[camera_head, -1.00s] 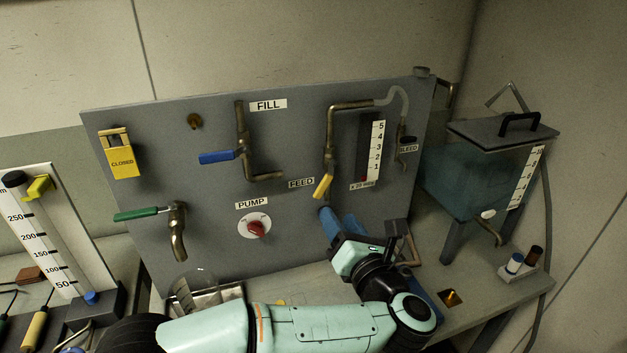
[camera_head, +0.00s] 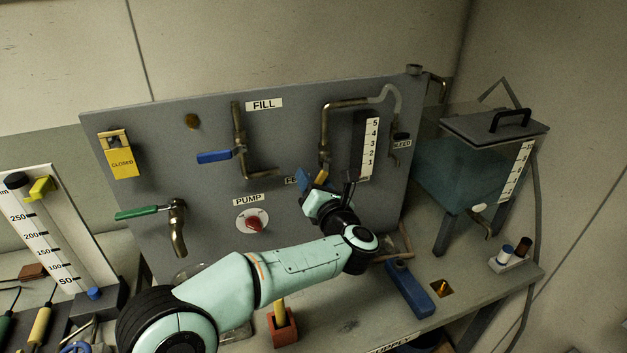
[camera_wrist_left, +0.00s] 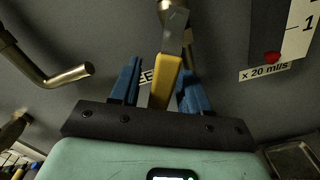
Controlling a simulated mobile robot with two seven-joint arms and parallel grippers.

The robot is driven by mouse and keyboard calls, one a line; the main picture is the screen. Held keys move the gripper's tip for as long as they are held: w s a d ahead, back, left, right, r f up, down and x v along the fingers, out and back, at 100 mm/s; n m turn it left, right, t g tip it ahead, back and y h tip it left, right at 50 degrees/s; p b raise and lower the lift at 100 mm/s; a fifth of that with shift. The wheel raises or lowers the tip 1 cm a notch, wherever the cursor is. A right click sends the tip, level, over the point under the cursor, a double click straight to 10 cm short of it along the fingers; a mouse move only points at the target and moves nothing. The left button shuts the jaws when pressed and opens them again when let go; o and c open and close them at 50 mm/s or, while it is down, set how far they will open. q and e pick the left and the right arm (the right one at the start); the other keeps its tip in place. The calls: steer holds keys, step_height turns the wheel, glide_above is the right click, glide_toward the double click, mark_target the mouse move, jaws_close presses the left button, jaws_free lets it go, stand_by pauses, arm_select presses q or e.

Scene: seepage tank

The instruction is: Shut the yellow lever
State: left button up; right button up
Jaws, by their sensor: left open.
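The yellow lever (camera_head: 322,173) hangs from the brass feed pipe (camera_head: 325,135) on the grey panel. In the head view my left gripper (camera_head: 312,180) reaches it from below and hides its lower part. In the left wrist view the yellow lever (camera_wrist_left: 161,88) points down between the two blue fingers of my left gripper (camera_wrist_left: 160,78). The fingers are apart, with a gap showing on the left side; on the right the finger is close to the lever, and I cannot tell whether it touches. My right gripper is not in view.
The blue fill lever (camera_head: 214,157), green-handled tap (camera_head: 140,212) and red pump knob (camera_head: 254,224) are on the panel to the left. The gauge scale (camera_head: 371,150) is just right of the lever. A water tank (camera_head: 460,165) stands further right. The bench front right is partly clear.

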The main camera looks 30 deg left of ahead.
arm_select(q)
jaws_close()
steer(key=shift+s, duration=0.1)
steer(key=r+m, duration=0.1)
steer(key=m, duration=0.1)
steer(key=s+a+r+m+p, duration=0.1)
steer(key=m, duration=0.2)
steer(key=shift+s+a+r+m, duration=0.1)
steer(key=shift+s+a+m, duration=0.1)
steer(key=shift+m, duration=0.1)
steer(key=r+m+p, duration=0.1)
steer(key=m, duration=0.2)
steer(key=shift+s+a+r+p, duration=0.2)
steer(key=shift+s+r+p, duration=0.1)
steer(key=shift+r+p, duration=0.05)
steer(key=shift+r+m+p, duration=0.35)
steer(key=shift+m+p, duration=0.15)
steer(key=shift+m, duration=0.4)
steer(key=shift+r+m+p, duration=0.35)
steer(key=shift+m+p, duration=0.1)
steer(key=shift+m, duration=0.45)
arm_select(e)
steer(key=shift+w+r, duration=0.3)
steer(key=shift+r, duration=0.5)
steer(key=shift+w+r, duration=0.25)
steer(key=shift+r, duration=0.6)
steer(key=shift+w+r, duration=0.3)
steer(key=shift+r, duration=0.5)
